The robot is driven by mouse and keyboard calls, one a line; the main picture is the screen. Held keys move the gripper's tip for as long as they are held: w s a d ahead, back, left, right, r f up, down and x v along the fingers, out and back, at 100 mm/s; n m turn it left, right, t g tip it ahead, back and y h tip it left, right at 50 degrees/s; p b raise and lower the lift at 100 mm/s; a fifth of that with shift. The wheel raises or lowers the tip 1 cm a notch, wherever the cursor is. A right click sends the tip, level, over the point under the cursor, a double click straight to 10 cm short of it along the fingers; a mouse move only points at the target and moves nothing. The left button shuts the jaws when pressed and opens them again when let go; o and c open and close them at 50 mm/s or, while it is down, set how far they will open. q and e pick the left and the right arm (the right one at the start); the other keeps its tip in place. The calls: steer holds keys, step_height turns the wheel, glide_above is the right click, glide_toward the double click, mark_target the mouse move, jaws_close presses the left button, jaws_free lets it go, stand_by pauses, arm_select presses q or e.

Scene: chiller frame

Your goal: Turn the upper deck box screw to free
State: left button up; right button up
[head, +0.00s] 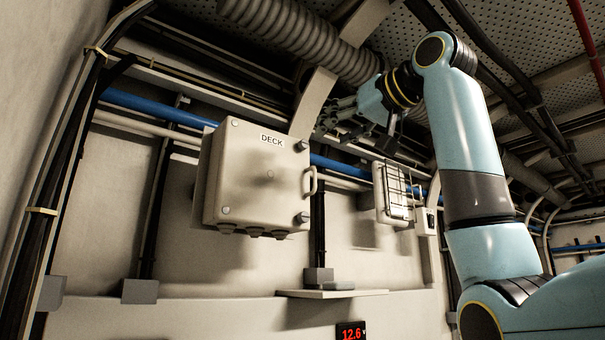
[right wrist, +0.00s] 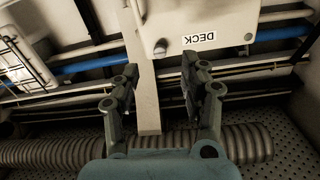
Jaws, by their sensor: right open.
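The beige deck box (head: 255,185) is mounted on the wall left of centre in the head view, its door closed, labelled DECK. The upper screw (head: 302,146) is a dark knob at its upper right edge; a lower one (head: 303,217) sits below, with the door handle between. In the right wrist view the box (right wrist: 205,18) appears upside down, and the upper screw (right wrist: 160,47) shows beyond the fingertips. My right gripper (head: 330,118) is open and empty, up and right of the upper screw, apart from it. The open fingers (right wrist: 160,72) also show in the wrist view. My left gripper is out of view.
A blue pipe (head: 150,106) runs behind the box. A ribbed duct (head: 305,38) passes above, close to my right gripper. A caged wall fixture (head: 393,192) is right of the box. A small shelf (head: 330,293) and a red display (head: 351,332) are below.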

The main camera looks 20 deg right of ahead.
mark_target(305, 143)
steer(key=p+x, duration=0.1)
steer(key=x, duration=0.2)
steer(key=r+p+x, duration=0.1)
steer(key=p+x, duration=0.1)
steer(key=x, duration=0.1)
steer(key=r+p+x, duration=0.1)
steer(key=p+x, duration=0.1)
steer(key=x, duration=0.1)
steer(key=shift+w+d+r, duration=0.1)
steer(key=shift+w+r, duration=0.05)
steer(key=shift+w, duration=0.5)
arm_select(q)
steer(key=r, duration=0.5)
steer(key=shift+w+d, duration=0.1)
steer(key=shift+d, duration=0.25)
arm_select(e)
jaws_close()
